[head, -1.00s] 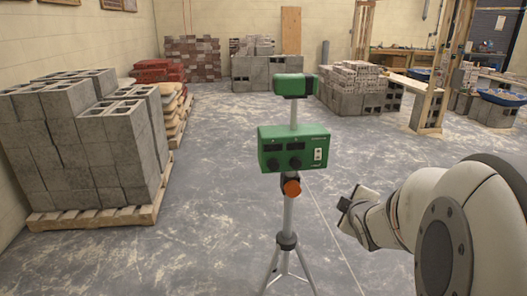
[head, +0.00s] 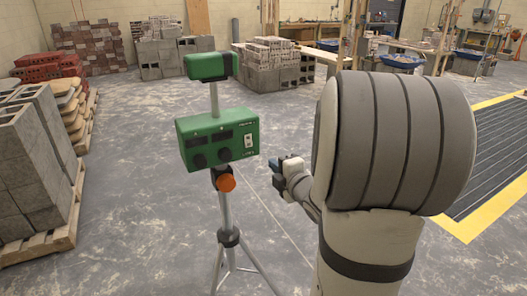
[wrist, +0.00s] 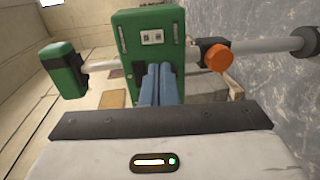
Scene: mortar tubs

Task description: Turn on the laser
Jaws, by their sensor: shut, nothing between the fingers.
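The laser is a green unit on a tripod, with a green control box (head: 217,137) below a smaller green head (head: 207,66). My gripper (head: 275,170) is just right of the box and a little lower in the head view. In the wrist view the gripper's blue fingers (wrist: 157,70) are together and empty, pointing at the box's front (wrist: 133,30). The switch plate (wrist: 151,37) shows just beyond the fingertips. The fingers hide part of the front; contact cannot be told.
The tripod (head: 229,237) has an orange knob (head: 226,182) under the box and spread legs. Concrete blocks (head: 35,165) on a pallet stand at left, more blocks (head: 270,68) behind. A yellow-edged dark mat (head: 490,160) lies at right. Floor around the tripod is mostly clear.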

